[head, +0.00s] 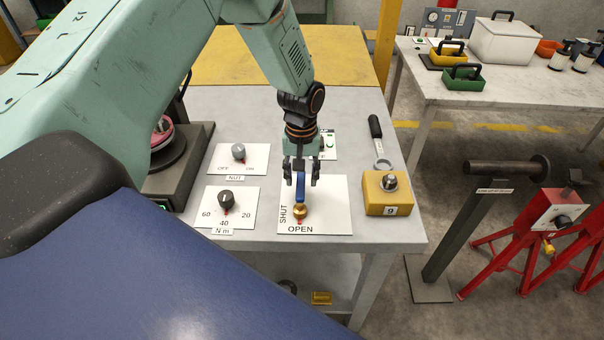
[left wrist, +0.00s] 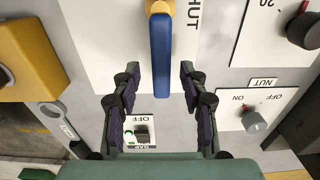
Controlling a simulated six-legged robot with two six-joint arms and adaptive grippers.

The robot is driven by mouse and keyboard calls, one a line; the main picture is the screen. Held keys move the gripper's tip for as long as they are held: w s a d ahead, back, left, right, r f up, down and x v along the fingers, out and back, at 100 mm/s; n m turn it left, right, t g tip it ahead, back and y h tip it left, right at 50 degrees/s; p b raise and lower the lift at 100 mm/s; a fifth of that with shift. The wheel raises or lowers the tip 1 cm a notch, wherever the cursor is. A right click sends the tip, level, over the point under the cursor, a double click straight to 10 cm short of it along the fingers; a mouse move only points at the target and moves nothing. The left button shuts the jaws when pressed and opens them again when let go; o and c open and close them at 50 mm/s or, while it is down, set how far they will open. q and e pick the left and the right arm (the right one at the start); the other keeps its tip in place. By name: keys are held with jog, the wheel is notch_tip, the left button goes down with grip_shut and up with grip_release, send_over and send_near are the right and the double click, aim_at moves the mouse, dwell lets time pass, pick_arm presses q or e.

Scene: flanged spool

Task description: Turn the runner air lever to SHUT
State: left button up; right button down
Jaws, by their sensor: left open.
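The runner air lever has a blue handle (head: 300,187) on a brass pivot (head: 300,211), mounted on a white plate (head: 335,208) marked SHUT at the left and OPEN at the near edge. A small red mark at the pivot's near side points toward OPEN. The handle runs away from the pivot, toward the back. My left gripper (head: 301,178) is open over the handle. In the left wrist view the handle (left wrist: 161,55) reaches between the open fingers (left wrist: 160,68), with a gap on both sides. My right gripper is not in view.
Left of the plate are a NUT knob (head: 238,151) and an N m dial (head: 225,199). Right of it are a yellow block (head: 388,193) and a black-handled wrench (head: 378,140). A small OFF switch (left wrist: 142,133) sits behind the lever, under my gripper.

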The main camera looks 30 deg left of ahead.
pick_arm(q)
jog(key=shift+s+r, duration=0.1)
jog(key=shift+s, duration=0.05)
jog(key=shift+a, duration=0.2)
jog(key=shift+w+a+f, duration=0.2)
jog(key=shift+w+f, duration=0.2)
jog(key=shift+w, duration=0.05)
jog(key=c, duration=0.3)
jog(key=shift+w, duration=0.15)
jog(key=shift+c, duration=0.8)
jog(key=shift+s+d+r, duration=0.15)
jog(key=shift+s+d, duration=0.05)
jog(key=shift+d, duration=0.05)
jog(key=c, duration=0.3)
jog(key=shift+s+a, duration=0.1)
jog(key=shift+s, duration=0.1)
grip_shut()
jog(key=shift+w, duration=0.1)
